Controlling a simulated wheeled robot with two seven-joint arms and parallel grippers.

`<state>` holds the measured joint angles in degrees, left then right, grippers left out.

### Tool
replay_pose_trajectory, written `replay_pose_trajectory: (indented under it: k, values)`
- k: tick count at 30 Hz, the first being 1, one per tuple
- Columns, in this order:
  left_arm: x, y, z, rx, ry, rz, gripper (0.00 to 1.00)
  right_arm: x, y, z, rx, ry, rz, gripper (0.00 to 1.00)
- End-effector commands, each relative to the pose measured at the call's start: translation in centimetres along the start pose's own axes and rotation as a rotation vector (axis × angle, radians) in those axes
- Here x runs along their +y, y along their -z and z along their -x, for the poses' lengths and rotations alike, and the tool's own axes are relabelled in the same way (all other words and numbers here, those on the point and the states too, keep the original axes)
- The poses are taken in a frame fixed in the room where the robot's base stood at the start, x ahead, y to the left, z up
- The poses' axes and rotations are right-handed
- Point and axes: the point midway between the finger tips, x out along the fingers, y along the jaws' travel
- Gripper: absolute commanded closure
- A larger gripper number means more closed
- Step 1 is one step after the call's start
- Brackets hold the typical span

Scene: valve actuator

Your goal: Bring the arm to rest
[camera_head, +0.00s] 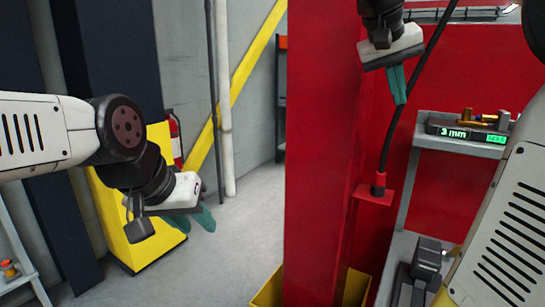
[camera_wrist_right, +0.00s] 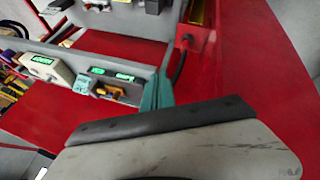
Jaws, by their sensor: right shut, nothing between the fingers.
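My left gripper (camera_head: 193,221) hangs at the lower left in the head view, in front of a yellow cabinet. Its two teal fingertips show apart, with nothing visible between them. My right gripper (camera_head: 399,86) is at the upper right in the head view, pointing down in front of the red panel. Its teal fingers are together and empty. They also show in the right wrist view (camera_wrist_right: 158,91), close together, with the shelf and red surfaces beyond them. No object is held by either gripper.
A red column (camera_head: 322,150) stands between my grippers. A grey shelf (camera_head: 460,145) with a "3 mm" display (camera_head: 455,131) is at right, below my right gripper. A black cable (camera_head: 402,110) hangs near that gripper. A yellow cabinet (camera_head: 110,215) stands at left; grey floor (camera_head: 240,225) is clear.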

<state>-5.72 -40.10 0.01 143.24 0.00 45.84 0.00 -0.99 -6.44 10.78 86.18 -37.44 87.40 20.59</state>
Motion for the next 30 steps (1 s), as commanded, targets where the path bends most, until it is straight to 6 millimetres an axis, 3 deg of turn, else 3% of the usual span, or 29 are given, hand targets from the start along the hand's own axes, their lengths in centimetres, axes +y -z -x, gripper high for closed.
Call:
replay_pose_trajectory:
  k: [8,15,18,23,30]
  values:
    - [0.0,0.0,0.0,0.0,0.0,0.0,0.64,-4.2,-6.8,-2.3,0.034,0.194,0.114,1.0]
    - [0.0,0.0,0.0,0.0,0.0,0.0,0.64,-10.6,-17.2,-5.8,0.102,0.486,0.157,1.0]
    - [0.0,0.0,0.0,0.0,0.0,0.0,0.64,-12.6,-20.5,-7.0,0.128,0.576,0.14,1.0]
    - [0.0,0.0,0.0,0.0,0.0,0.0,0.64,-14.3,-23.2,-8.0,0.152,0.65,0.115,1.0]
    - [0.0,0.0,0.0,0.0,0.0,0.0,0.64,-14.7,-23.7,-8.2,0.157,0.662,0.111,1.0]
